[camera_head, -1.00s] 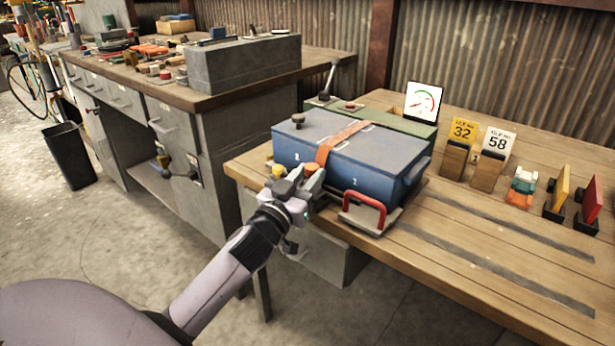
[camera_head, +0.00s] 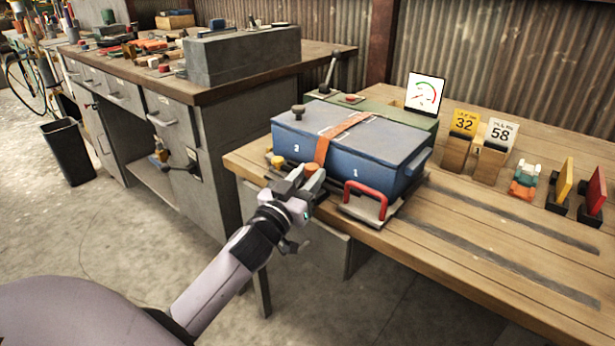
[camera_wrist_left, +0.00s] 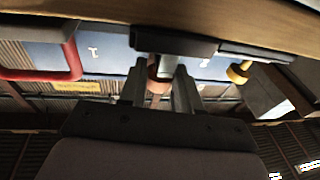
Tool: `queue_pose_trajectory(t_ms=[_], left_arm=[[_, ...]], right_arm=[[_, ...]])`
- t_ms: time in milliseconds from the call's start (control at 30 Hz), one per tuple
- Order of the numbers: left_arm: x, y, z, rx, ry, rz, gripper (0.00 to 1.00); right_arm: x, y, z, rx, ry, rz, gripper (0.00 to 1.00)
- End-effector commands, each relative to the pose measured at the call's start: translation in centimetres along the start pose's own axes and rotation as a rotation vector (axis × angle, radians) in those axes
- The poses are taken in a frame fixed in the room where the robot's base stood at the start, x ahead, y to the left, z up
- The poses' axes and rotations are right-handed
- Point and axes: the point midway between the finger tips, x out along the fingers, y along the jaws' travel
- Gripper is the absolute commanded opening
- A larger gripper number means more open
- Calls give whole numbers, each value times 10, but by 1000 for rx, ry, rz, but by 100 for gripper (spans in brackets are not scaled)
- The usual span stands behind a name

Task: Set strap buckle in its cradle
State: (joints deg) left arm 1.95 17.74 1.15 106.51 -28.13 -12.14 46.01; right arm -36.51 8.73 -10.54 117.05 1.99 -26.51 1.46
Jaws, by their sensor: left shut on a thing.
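My left gripper (camera_head: 308,182) is at the box's front edge, below the strap's lower end. It is shut on a small orange-brown piece (camera_head: 311,169), apparently the strap buckle. In the left wrist view this piece (camera_wrist_left: 158,72) sits between the fingers, partly hidden by them. A dark block (camera_wrist_left: 175,42) lies just beyond the fingertips; I cannot tell whether it is the cradle. My right gripper is not in view.
A red handle (camera_head: 366,196) stands on a plate just right of the gripper, and a yellow knob (camera_head: 278,161) is to its left. Number cards (camera_head: 463,123) and coloured blocks stand further right. The bench's front right is clear.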

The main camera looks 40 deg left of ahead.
Motion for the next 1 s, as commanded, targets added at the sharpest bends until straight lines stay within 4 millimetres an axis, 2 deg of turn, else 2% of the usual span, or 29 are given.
queue_pose_trajectory(t_ms=[167, 200, 267, 300, 667, 1000], left_arm=[[0, 0, -1, 0, 2, 0, 0], [0, 0, -1, 0, 1, 0, 39], [0, 0, -1, 0, 1, 0, 59], [0, 0, -1, 0, 1, 0, 62], [0, 0, 0, 0, -1, 0, 62], [-42, 0, 1, -2, -3, 0, 62]], right_arm=[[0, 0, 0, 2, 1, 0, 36], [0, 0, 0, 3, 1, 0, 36], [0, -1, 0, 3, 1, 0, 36], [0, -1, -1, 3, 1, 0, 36], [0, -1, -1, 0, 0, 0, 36], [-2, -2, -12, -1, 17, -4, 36]])
